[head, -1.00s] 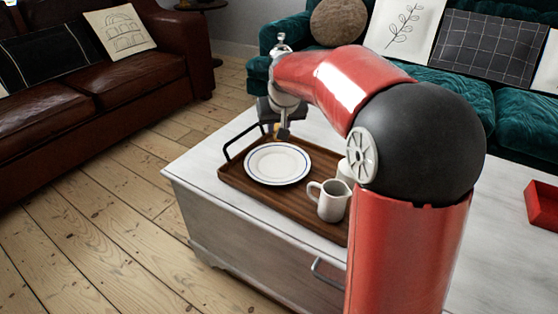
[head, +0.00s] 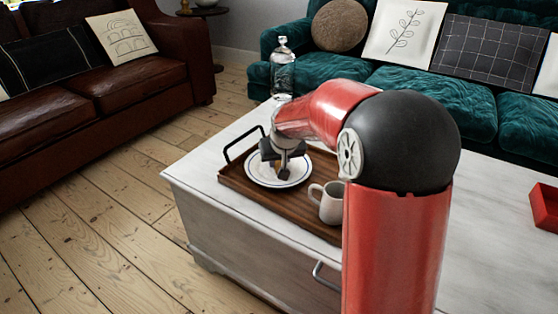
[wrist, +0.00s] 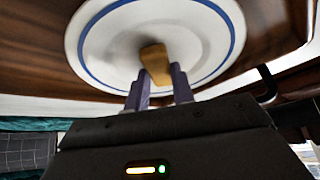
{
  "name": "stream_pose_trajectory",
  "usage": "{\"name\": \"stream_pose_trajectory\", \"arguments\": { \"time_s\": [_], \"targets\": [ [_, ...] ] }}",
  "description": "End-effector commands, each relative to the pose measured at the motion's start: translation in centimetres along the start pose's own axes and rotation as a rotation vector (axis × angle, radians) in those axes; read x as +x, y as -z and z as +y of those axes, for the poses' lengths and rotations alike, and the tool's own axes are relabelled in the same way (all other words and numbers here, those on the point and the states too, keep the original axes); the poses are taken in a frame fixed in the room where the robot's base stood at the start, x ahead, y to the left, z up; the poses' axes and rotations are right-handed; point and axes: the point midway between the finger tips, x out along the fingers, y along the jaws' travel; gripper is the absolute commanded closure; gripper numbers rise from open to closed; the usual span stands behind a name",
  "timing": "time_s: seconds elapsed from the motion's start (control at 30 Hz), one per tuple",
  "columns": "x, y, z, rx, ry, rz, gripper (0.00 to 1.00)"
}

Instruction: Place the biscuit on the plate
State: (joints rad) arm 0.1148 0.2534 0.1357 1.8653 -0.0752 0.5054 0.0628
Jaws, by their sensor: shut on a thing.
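The biscuit (wrist: 155,62) is a tan piece held between the two fingertips in the wrist view. My gripper (wrist: 160,80) is shut on it. The white plate (wrist: 207,72) with a blue ring lies on the wooden tray, and the biscuit is over it. In the head view my gripper (head: 281,170) is over the plate (head: 258,177) and hides part of it. The biscuit is mostly hidden there. I cannot tell whether the biscuit touches the plate.
The brown tray (head: 300,214) with black handles sits on a pale wooden chest (head: 215,214). A glass bottle (head: 282,72) rises behind my arm. A red box (head: 545,205) is at far right.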

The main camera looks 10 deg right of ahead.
Motion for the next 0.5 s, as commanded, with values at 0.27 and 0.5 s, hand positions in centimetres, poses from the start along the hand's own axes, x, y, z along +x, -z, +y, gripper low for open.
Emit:
{"name": "stream_pose_trajectory", "arguments": {
  "time_s": [0.27, 0.5],
  "targets": [
    [0.21, -0.12, 0.0, 0.0, 0.0, 0.0, 0.54],
    [0.18, -0.1, 0.0, 0.0, 0.0, 0.0, 0.54]
  ]
}}
